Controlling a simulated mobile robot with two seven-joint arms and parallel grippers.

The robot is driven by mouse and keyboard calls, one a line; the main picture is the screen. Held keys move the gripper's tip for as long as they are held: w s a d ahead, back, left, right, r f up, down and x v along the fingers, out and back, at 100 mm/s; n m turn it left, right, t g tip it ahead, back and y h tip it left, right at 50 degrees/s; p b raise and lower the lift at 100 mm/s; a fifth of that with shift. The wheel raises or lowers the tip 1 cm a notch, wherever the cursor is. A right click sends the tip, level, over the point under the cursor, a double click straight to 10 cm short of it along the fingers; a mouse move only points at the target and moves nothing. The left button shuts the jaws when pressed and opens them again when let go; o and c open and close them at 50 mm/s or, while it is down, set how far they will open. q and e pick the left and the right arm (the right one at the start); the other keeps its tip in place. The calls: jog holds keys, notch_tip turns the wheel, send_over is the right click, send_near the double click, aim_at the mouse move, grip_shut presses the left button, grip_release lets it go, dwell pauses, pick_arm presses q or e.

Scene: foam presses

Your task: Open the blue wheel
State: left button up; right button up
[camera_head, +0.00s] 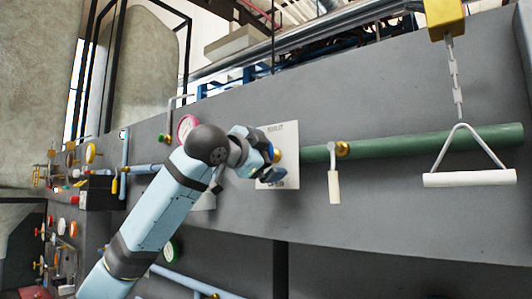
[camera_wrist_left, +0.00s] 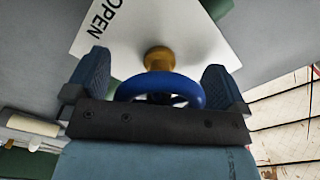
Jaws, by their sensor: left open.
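The blue wheel (camera_wrist_left: 160,86) sits on a brass stem (camera_wrist_left: 158,58) in front of a white plate (camera_wrist_left: 150,25) marked "OPEN" in the left wrist view. My left gripper (camera_wrist_left: 157,80) is open, with one blue finger on each side of the wheel. Gaps show between the fingers and the rim; the lower part of the wheel is hidden behind the gripper's dark body. In the head view my left gripper (camera_head: 272,163) is at the white plate (camera_head: 288,135), and the wheel is mostly hidden by it. My right gripper is not in view.
A green pipe (camera_head: 430,146) with a white-handled lever (camera_head: 334,187) runs right of the plate. A pink-rimmed gauge (camera_head: 187,127) is left of my wrist. Several valves crowd the far left.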

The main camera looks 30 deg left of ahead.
pick_arm(q)
jog(key=shift+a, duration=0.1)
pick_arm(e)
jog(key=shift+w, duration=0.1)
pick_arm(q)
jog(key=c, duration=0.9)
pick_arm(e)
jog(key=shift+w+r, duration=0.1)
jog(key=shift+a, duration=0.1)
